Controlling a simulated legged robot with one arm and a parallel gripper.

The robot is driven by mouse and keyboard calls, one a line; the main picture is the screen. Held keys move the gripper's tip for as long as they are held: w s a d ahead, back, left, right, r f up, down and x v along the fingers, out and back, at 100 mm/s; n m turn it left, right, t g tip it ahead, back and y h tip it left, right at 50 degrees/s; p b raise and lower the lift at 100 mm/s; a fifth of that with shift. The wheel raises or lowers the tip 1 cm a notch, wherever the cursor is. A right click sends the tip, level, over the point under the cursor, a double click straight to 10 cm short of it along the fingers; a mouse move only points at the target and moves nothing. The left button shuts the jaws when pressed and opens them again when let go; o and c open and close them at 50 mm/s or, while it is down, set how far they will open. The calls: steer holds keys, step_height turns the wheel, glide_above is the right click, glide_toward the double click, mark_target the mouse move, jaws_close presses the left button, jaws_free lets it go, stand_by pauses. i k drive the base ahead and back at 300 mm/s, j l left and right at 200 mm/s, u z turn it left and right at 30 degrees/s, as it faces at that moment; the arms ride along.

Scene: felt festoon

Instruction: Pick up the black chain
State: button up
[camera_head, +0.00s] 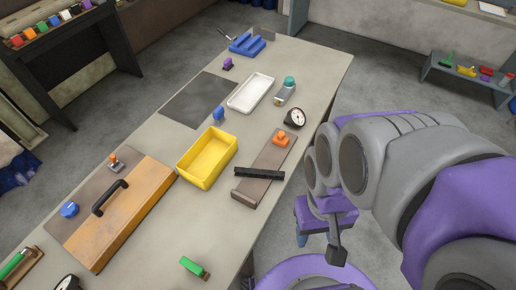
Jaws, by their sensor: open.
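The black chain (259,173) is a straight dark bar-like strip lying across a brown board (254,188) on the grey table. It lies nearer the board's front end, and its right end reaches the board's right side. My gripper (319,248) hangs beyond the table's right edge, to the right of and lower in the picture than the chain. It is open, apart from the chain, and nothing shows between its fingers. My arm partly hides the gripper.
An orange object (281,138) sits on the board's far end. A yellow bin (185,175) stands left of the chain, with a round gauge (295,117) behind the board. An orange box (104,238) lies at left.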

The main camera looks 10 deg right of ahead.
mark_target(240, 171)
steer(key=u, duration=1.2)
steer(key=k+l+u, duration=0.25)
steer(key=k+u, duration=0.2)
steer(key=k, duration=0.05)
